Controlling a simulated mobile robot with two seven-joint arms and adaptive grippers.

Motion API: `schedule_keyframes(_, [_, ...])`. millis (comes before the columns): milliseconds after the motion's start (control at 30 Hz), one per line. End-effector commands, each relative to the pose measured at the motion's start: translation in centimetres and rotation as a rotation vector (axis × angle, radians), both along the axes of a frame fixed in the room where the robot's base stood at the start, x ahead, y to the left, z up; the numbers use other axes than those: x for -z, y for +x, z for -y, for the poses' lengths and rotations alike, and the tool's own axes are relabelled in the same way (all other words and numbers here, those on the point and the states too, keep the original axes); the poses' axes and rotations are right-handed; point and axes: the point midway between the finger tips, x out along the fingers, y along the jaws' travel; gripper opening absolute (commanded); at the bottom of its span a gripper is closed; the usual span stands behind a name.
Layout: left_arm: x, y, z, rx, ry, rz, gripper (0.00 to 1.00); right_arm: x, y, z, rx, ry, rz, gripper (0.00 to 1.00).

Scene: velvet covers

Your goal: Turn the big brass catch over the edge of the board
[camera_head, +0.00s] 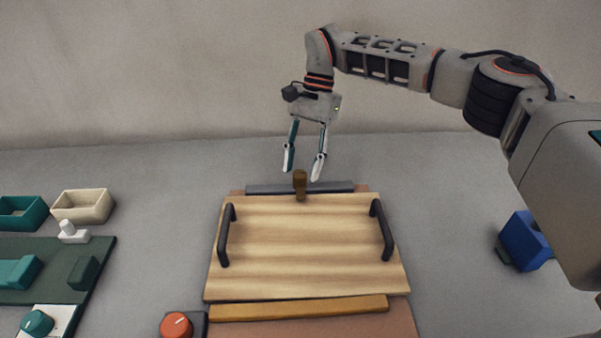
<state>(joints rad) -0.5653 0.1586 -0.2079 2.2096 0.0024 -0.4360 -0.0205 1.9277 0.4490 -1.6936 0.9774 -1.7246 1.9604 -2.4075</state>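The wooden board (305,245) lies flat on the table in front of me, with a black handle at its left and another at its right. The brass catch (300,185) stands at the middle of the board's far edge, and its lower end appears to reach the edge. My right gripper (303,172) hangs above and just behind the catch, fingers pointing down and spread apart, with nothing between them. From this view I cannot tell how far above the catch the fingertips are. My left gripper is not in view.
A dark grey bar (260,189) runs behind the board, and a yellow-brown strip (300,308) lies along its near edge. An orange knob (176,326) is at front left. A green panel (100,250) and small bins (83,206) are left. A blue block (525,240) stands right.

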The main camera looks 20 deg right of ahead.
Motion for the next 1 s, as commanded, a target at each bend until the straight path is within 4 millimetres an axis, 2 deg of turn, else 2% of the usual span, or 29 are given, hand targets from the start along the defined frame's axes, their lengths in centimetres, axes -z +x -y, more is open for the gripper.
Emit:
schedule_keyframes(33, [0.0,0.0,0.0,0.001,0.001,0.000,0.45,-1.2,0.4,0.3,0.003,0.000,0.006,0.40])
schedule_keyframes(200, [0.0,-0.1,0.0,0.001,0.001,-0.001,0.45,-4.5,1.3,1.3,0.003,-0.001,0.003,0.40])
schedule_keyframes(400, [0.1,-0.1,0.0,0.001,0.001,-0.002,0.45,-7.4,2.0,2.2,0.001,-0.002,0.000,0.40])
schedule_keyframes(600, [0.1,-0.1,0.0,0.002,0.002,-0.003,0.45,-8.6,2.4,2.6,-0.001,-0.001,0.000,0.40])
schedule_keyframes(1000, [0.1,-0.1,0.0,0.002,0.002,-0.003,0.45,-8.7,2.4,2.7,-0.001,0.000,0.000,0.40])
